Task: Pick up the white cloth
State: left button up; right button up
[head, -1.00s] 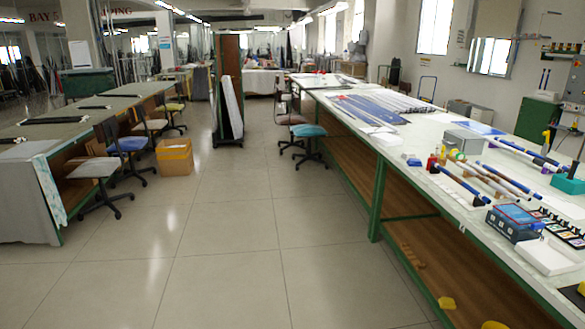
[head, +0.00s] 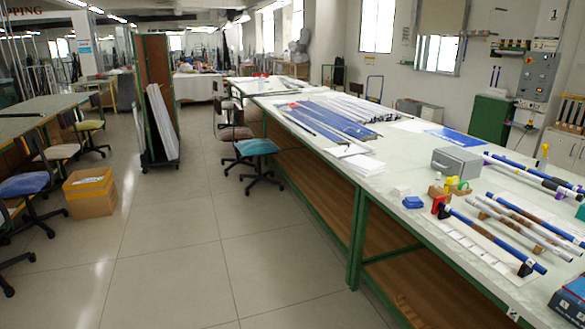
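A small white folded piece (head: 400,191), which looks like the white cloth, lies on the long right-hand workbench (head: 300,104) near its left edge. A small blue folded piece (head: 413,202) lies just in front of it. The white piece is small in the picture, so its material is hard to tell. Neither of my grippers shows in the head view.
Blue and white rods (head: 497,237) lie on supports to the right, with a grey box (head: 456,163) behind. White sheets (head: 362,165) lie farther back. A blue stool (head: 257,147) stands beside the bench. The aisle floor (head: 175,255) is clear.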

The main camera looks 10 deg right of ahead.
aim_at(400, 191)
jog(key=i+j+z, duration=0.1)
jog(key=i+z, duration=0.3)
jog(key=i, duration=1.7)
